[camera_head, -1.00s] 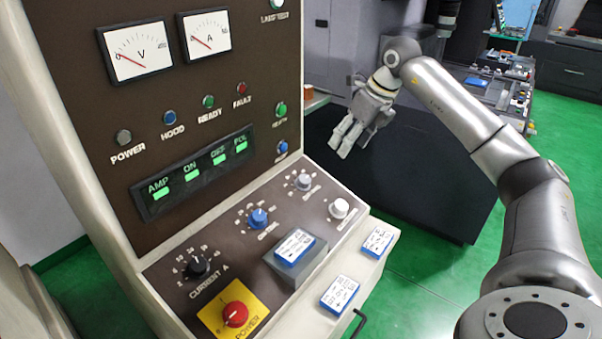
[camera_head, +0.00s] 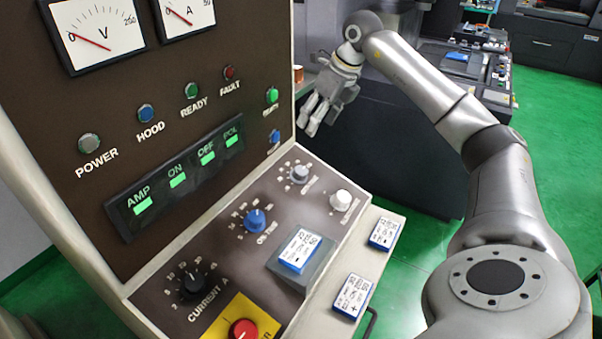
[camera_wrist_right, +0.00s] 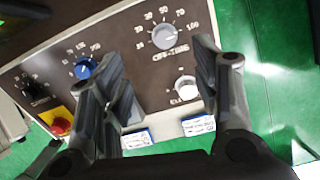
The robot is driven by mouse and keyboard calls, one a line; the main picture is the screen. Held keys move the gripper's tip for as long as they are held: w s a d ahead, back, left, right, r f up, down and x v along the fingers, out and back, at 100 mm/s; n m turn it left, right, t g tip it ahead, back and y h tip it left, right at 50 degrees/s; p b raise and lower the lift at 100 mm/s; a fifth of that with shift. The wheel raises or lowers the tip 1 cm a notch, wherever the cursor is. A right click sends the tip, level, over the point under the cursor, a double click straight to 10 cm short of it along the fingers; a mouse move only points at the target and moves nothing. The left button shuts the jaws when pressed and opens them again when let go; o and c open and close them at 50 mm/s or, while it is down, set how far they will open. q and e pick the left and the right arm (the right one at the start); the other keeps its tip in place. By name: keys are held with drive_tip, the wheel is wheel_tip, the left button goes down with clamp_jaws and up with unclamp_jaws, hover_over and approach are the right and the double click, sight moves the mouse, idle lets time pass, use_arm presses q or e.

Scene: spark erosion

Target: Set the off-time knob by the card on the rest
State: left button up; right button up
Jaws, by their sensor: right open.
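The off-time knob is a grey knob (camera_head: 299,174) on the sloped panel, between the blue on-time knob (camera_head: 255,220) and a white knob (camera_head: 343,197). In the right wrist view the grey knob (camera_wrist_right: 165,36) has a numbered dial and the label OFF-TIME. My right gripper (camera_head: 317,118) is open and empty above the panel's far end; in the wrist view its fingers (camera_wrist_right: 165,75) stand apart, with the grey knob beyond the gap. A blue-edged card (camera_head: 300,250) lies on the grey rest (camera_head: 318,262); its print is too small to read. My left gripper is not in view.
Two more cards (camera_head: 352,296) (camera_head: 388,232) lie on the ledge along the panel's front. The upright panel (camera_head: 120,100) with meters and lamps rises behind. Green floor is open at right.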

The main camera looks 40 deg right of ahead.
wheel_tip(320, 180, down, 3)
drive_tip(key=b, duration=0.7)
approach(302, 170)
drive_tip(key=p+x, duration=0.3)
drive_tip(key=x, duration=0.5)
drive_tip(key=shift+f, duration=0.15)
drive_tip(key=shift+w+a+f, duration=0.1)
drive_tip(key=shift+w+f, duration=0.1)
drive_tip(key=shift+f, duration=0.2)
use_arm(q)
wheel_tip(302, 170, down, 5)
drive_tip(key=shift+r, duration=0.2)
use_arm(e)
drive_tip(key=shift+c, duration=0.2)
drive_tip(key=c, duration=1)
